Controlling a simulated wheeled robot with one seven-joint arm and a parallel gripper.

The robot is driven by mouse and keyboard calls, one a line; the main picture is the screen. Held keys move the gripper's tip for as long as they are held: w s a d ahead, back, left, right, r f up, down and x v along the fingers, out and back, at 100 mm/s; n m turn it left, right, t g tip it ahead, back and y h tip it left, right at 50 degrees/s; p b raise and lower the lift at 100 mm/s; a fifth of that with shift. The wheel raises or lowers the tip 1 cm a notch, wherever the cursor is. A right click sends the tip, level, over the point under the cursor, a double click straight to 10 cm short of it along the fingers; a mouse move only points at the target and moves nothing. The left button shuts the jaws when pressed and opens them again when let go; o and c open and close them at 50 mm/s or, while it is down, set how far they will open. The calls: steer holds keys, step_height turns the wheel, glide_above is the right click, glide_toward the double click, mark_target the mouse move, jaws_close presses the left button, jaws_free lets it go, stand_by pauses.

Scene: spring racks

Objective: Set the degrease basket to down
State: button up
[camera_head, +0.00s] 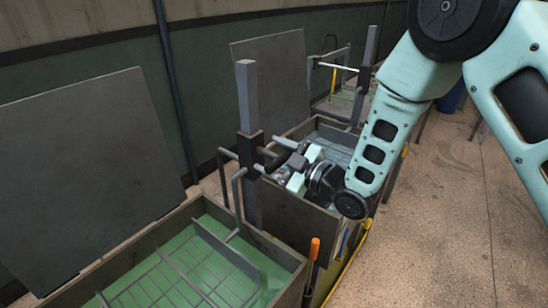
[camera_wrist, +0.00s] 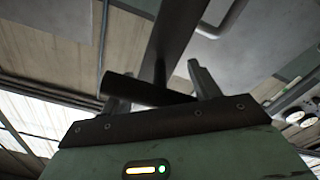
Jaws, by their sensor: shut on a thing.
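A wire basket (camera_head: 185,275) lies low in the green liquid of the near tank (camera_head: 275,245). A grey bent rod (camera_head: 238,205) rises from it toward a dark sliding collar (camera_head: 250,146) on an upright grey post (camera_head: 247,95). No label shows which basket is the degrease one. My gripper (camera_head: 283,166) is at the collar's right side, shut on a short dark handle bar. In the wrist view my gripper's fingers (camera_wrist: 160,88) stand on either side of the dark handle bar (camera_wrist: 150,93), with the post (camera_wrist: 172,40) rising behind it.
A second tank (camera_head: 325,128) with its own post (camera_head: 368,60) and a white crossbar (camera_head: 338,66) stands behind. Grey panels (camera_head: 85,170) lean behind the tanks. An orange-handled lever (camera_head: 314,250) stands at the near tank's right corner.

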steer(key=f+b, duration=1.7)
steer(key=shift+s, duration=0.2)
steer(key=o, duration=1.2)
steer(key=shift+w+d, duration=0.15)
